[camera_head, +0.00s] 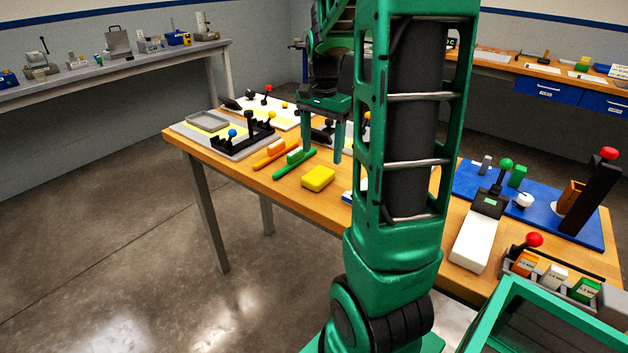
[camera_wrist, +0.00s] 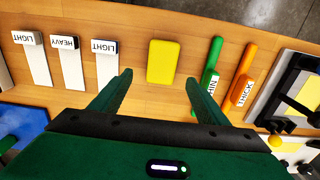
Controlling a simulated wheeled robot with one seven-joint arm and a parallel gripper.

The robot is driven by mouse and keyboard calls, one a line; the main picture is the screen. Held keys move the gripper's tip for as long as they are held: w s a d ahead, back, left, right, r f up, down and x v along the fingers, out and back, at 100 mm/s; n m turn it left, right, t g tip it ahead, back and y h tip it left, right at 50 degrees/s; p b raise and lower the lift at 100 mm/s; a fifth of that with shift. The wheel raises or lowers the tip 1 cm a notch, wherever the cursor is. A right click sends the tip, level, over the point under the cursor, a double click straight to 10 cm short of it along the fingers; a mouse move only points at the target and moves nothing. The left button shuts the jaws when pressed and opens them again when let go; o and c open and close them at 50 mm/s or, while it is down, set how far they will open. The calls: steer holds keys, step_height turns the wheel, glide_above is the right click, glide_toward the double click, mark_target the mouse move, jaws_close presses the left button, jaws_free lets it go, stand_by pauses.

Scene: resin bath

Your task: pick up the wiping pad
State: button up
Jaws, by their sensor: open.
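The wiping pad looks to be the yellow rounded block (camera_head: 318,178) lying flat on the wooden table near its front edge. It also shows in the wrist view (camera_wrist: 162,61), just beyond and between my fingertips. My gripper (camera_head: 322,142) is open and empty, above the table and behind the pad in the head view. In the wrist view my gripper (camera_wrist: 158,80) has its two green fingers spread wider than the pad, and neither finger touches it. The pad is fully visible in both views.
A green-handled tool (camera_head: 294,163) and an orange-handled tool (camera_head: 275,152) lie left of the pad. White strips labelled LIGHT (camera_wrist: 104,65) and HEAVY (camera_wrist: 68,60) lie on its other side. A grey tray (camera_head: 207,121) stands at the left. Bare wood surrounds the pad.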

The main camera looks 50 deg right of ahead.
mark_target(318, 174)
steer(key=shift+w+a+f, duration=0.1)
steer(key=shift+a+f, duration=0.05)
steer(key=shift+f, duration=1)
steer(key=shift+a+f, duration=0.15)
steer(key=shift+f, duration=1)
steer(key=shift+w+a+f, duration=0.1)
steer(key=shift+a+f, duration=0.05)
steer(key=shift+f, duration=1)
steer(key=c, duration=1.1)
